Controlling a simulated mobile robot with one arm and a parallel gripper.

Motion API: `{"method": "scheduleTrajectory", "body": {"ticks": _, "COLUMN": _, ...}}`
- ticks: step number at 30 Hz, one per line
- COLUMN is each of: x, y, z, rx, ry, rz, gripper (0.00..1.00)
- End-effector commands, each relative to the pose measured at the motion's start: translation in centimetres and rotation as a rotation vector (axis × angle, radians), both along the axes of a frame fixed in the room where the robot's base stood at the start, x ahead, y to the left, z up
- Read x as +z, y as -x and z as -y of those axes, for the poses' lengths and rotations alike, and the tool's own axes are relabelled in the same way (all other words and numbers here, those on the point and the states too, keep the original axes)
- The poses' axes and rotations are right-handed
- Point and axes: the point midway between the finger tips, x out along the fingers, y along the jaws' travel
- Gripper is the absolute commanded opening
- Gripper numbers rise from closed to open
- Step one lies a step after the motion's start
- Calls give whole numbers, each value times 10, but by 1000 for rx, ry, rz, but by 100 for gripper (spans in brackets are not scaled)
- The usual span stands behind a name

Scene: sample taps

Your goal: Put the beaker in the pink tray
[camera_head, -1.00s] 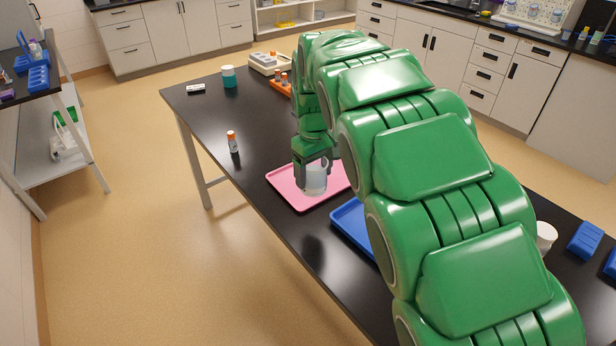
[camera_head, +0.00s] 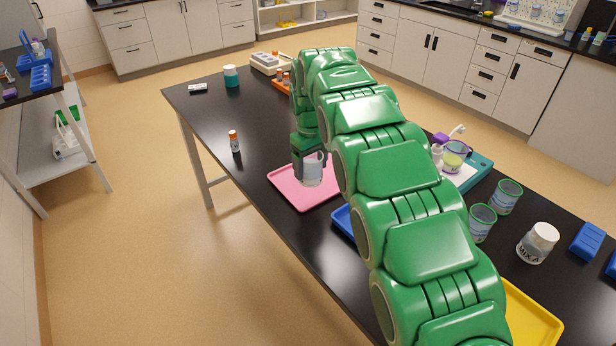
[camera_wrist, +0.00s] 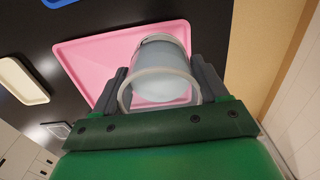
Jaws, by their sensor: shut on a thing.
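The beaker (camera_head: 312,171) is a clear, whitish cup. My gripper (camera_head: 310,160) is shut on it and holds it over the pink tray (camera_head: 288,186). In the wrist view the beaker (camera_wrist: 160,75) sits between the two dark fingers, with the pink tray (camera_wrist: 85,60) behind it. The pink tray is flat, with a raised rim, and no other object shows in it. I cannot tell whether the beaker's base touches the tray. My arm hides the tray's right part in the head view.
A blue tray (camera_head: 344,222) and a yellow tray (camera_head: 535,318) lie nearer on the black table. An orange-capped bottle (camera_head: 235,142) stands left of the pink tray. Green-rimmed beakers (camera_head: 482,222) and a white-lidded jar (camera_head: 538,243) stand to the right.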

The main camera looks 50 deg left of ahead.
Motion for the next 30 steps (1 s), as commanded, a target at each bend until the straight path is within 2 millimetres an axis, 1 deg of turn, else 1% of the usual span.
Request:
{"method": "scheduleTrajectory", "body": {"ticks": 1, "x": -5, "y": -1, "z": -3, "rx": 0, "ry": 1, "rz": -1, "gripper": 36}}
{"method": "scheduleTrajectory", "body": {"ticks": 8, "x": -20, "y": -8, "z": -17, "rx": 1, "ry": -4, "rz": 1, "gripper": 36}}
{"method": "scheduleTrajectory", "body": {"ticks": 13, "x": -34, "y": -13, "z": -24, "rx": -1, "ry": -2, "rz": 0, "gripper": 36}}
{"method": "scheduleTrajectory", "body": {"ticks": 20, "x": -42, "y": -17, "z": -33, "rx": 0, "ry": -5, "rz": 1, "gripper": 36}}
{"method": "scheduleTrajectory", "body": {"ticks": 30, "x": -48, "y": -19, "z": -36, "rx": 0, "ry": -2, "rz": 0, "gripper": 36}}
